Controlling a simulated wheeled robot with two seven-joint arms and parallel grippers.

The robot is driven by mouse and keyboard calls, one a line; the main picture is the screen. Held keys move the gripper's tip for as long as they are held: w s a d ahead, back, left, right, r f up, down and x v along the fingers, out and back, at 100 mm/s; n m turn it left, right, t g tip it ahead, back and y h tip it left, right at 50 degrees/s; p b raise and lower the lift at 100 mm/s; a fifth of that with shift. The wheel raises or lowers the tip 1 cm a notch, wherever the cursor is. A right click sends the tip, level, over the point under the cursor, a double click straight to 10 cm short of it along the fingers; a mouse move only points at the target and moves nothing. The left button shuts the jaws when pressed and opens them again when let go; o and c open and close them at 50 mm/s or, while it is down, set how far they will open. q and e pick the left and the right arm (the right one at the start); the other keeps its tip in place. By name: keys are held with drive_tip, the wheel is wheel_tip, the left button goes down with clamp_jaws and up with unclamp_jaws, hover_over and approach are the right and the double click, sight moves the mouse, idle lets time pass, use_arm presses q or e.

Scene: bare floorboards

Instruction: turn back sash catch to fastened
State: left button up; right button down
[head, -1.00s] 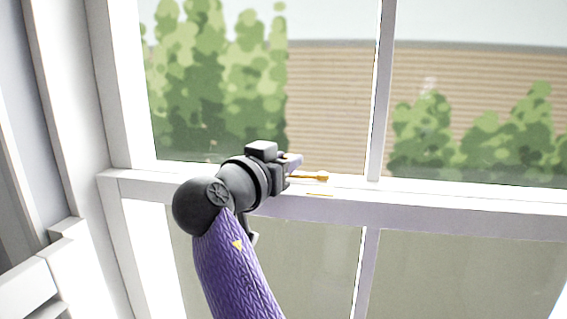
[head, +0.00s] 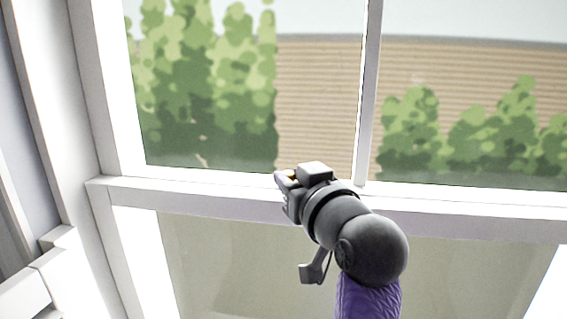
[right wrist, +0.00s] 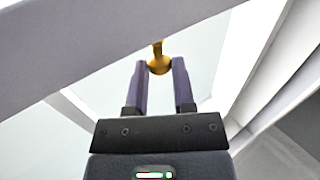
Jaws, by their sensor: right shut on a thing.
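The sash catch is brass, with a rounded knob (right wrist: 159,66) that shows between the fingertips in the right wrist view. In the head view only a small brass bit (head: 292,177) of it shows, at the meeting rail. My right gripper (head: 281,181) reaches the rail from the right, its fingers pointing left. In the right wrist view its two purple-grey fingers (right wrist: 159,68) are closed on the catch knob from both sides. The rest of the catch is mostly hidden by the gripper, so its exact angle cannot be told. My left gripper is not in view.
The white meeting rail (head: 200,200) crosses the window, with glass above and below. A thin upright bar (head: 366,100) rises behind my right wrist. The white window frame (head: 95,100) stands at the left. The rail left of the gripper is clear.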

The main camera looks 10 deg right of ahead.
drive_tip(key=shift+s+d+n+g+y+b, duration=0.25)
drive_tip(key=shift+d+n+g+y, duration=0.45)
drive_tip(key=shift+n+y, duration=0.65)
drive_tip(key=shift+s+d+n+g+y+b, duration=0.4)
drive_tip(key=shift+n+g+y, duration=0.5)
drive_tip(key=shift+y, duration=0.9)
drive_tip(key=shift+s+d+n+g+y+b, duration=0.15)
drive_tip(key=shift+d+n+g+y, duration=0.6)
drive_tip(key=shift+n+y, duration=0.6)
drive_tip(key=shift+a+g+y, duration=0.1)
drive_tip(key=shift+g+y, duration=0.15)
drive_tip(key=shift+y, duration=0.15)
drive_tip(key=shift+c, duration=2.3)
unclamp_jaws()
